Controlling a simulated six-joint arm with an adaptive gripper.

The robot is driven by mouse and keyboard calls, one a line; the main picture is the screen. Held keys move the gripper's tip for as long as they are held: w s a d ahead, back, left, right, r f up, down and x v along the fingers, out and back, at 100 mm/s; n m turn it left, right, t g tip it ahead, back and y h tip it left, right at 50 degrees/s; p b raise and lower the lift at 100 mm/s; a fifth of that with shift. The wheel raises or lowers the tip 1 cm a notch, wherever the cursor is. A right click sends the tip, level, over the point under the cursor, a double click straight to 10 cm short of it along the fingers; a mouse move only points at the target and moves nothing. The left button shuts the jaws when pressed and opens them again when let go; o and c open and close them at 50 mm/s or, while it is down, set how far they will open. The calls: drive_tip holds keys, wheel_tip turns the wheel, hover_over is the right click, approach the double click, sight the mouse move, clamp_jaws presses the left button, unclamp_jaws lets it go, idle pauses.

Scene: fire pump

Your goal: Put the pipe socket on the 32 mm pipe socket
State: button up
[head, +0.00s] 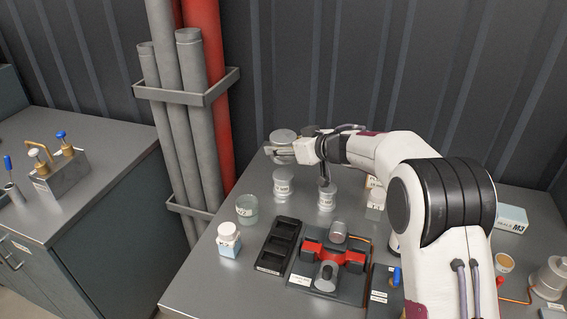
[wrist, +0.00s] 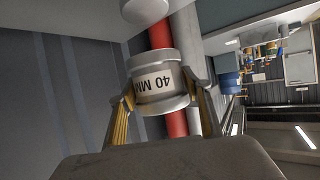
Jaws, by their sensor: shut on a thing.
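A grey pipe socket (wrist: 160,82) marked "40 MM" is between the two fingers of my gripper (wrist: 158,92) in the wrist view; its label appears upside down there. In the head view my gripper (head: 282,149) is shut on this socket, whose round top (head: 283,135) shows, held above the bench. Below it a grey flanged socket (head: 283,184) stands upright on the bench, apart from the held one. A second grey socket (head: 326,196) stands to its right. Their labels are too small to read, so I cannot tell which is the 32 mm one.
A glass jar (head: 247,209), a white-capped bottle (head: 229,240), a black slotted tray (head: 278,247) and a red clamp fixture (head: 334,257) stand on the metal bench (head: 205,283). Vertical grey pipes (head: 190,90) and a red pipe (head: 205,50) rise behind at left.

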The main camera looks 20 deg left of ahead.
sight(283, 159)
drive_tip(key=shift+f, duration=0.9)
drive_tip(key=shift+f, duration=1.9)
drive_tip(key=shift+c, duration=1.1)
drive_tip(key=shift+f, duration=0.25)
drive_tip(key=o, duration=1.8)
drive_tip(key=shift+f, duration=0.1)
